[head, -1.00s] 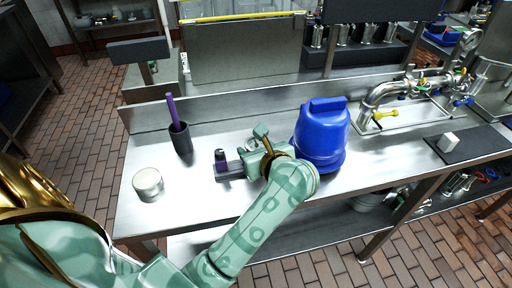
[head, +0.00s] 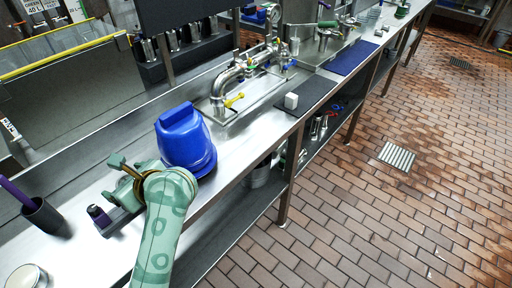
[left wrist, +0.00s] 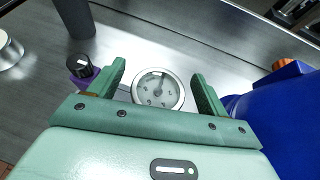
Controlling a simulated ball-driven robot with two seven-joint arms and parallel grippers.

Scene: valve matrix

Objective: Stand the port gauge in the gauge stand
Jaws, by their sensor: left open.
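The port gauge shows in the left wrist view as a round white dial (left wrist: 158,90) with a metal rim, face towards the camera. My left gripper (left wrist: 158,71) is open, with one finger on each side of the dial and visible gaps between. In the head view my left gripper (head: 122,178) is low over the bench, left of the blue container, and hides the gauge. A low dark grey block (head: 119,221) is beside it, with a black-topped purple piece (head: 98,214) at its left end. I cannot tell if this block is the gauge stand. My right gripper is out of view.
The blue container (head: 185,140) stands close to the right of my left gripper. A dark cup (head: 42,216) with a purple rod and a pale round tin (head: 27,278) are to the left. Steel pipework (head: 225,85) and a dark mat (head: 308,93) with a white block lie farther right.

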